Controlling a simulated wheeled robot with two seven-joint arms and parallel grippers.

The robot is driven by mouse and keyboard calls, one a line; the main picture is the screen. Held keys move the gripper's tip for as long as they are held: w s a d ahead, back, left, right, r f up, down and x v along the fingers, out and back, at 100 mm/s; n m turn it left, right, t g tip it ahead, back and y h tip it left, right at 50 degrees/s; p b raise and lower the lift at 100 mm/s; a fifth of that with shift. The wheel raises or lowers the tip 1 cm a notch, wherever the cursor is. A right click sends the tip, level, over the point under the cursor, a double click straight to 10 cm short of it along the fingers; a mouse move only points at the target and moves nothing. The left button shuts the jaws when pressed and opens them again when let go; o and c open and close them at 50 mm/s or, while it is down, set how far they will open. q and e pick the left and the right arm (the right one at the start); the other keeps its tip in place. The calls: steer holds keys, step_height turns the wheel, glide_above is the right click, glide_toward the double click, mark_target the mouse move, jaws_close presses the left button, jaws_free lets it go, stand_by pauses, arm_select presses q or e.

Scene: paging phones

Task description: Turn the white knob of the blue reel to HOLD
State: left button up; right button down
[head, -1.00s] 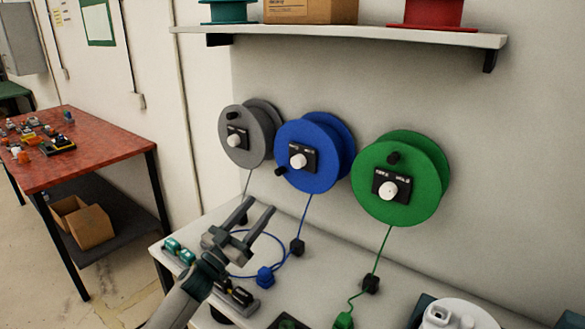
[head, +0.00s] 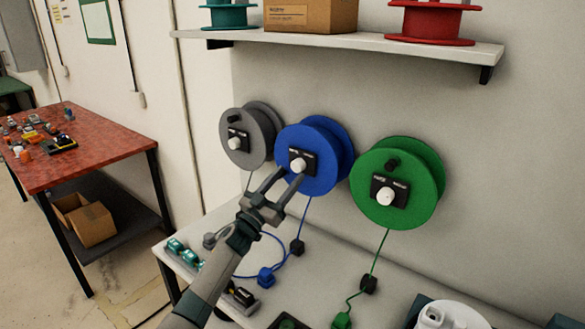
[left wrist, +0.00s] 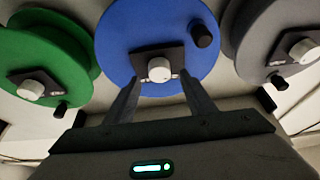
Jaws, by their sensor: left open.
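The blue reel (head: 322,137) is mounted on the wall between a grey and a green reel. Its white knob (head: 299,165) sits on a small black plate (head: 310,160) with white lettering too small to read. The knob also shows in the left wrist view (left wrist: 159,69), upside down relative to the head view. My left gripper (head: 286,177) is open in front of the blue reel, just below the knob. In the left wrist view its two fingers (left wrist: 158,92) point toward the knob, one on each side, and do not visibly touch it. My right gripper is not in view.
The grey reel (head: 262,120) and green reel (head: 420,165) flank the blue one, each with a white knob. A shelf (head: 340,42) hangs above. Below is a white table (head: 310,262) with cords, plugs and small teal items. A red table (head: 90,150) stands at left.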

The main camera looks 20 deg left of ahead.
mark_target(296, 168)
arm_select(q)
steer(key=shift+x, duration=1.6)
steer(key=c, duration=1)
